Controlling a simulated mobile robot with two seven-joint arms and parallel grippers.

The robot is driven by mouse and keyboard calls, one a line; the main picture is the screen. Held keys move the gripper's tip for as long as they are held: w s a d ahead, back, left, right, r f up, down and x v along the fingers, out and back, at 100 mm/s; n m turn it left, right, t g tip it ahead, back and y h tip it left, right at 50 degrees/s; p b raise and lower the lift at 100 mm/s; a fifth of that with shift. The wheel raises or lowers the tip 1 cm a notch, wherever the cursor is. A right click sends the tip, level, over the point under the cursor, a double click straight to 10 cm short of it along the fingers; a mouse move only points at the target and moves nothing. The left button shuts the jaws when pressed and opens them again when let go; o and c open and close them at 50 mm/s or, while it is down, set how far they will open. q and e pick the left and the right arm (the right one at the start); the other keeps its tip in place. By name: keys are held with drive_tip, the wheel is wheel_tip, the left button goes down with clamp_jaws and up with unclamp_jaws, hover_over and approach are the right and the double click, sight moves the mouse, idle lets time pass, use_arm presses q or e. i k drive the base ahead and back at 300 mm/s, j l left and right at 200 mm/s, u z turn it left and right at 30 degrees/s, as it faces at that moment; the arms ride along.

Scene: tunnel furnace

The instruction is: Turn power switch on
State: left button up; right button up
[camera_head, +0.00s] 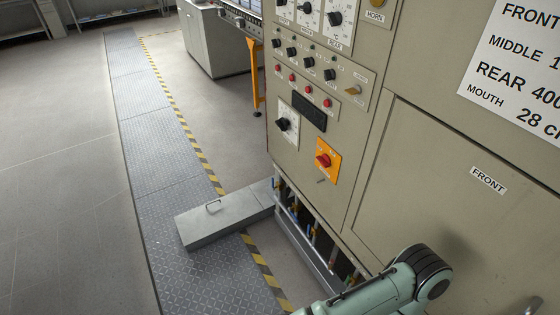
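The power switch (323,160) is a red rotary knob on an orange-yellow square plate, low on the beige control cabinet (405,130). Its exact on or off position is too small to read. A green arm link of mine with a dark joint shows at the bottom, below and right of the switch and apart from it. Neither gripper is in view.
Above the switch are a black rotary knob (283,124), a dark display (309,112) and rows of small knobs and red buttons. A grey metal box (225,213) lies on the floor left of the cabinet. Pipes and valves (310,235) show under the panel. The floor at left is clear.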

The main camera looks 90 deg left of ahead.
sight(324, 160)
drive_tip(key=u, duration=2.8)
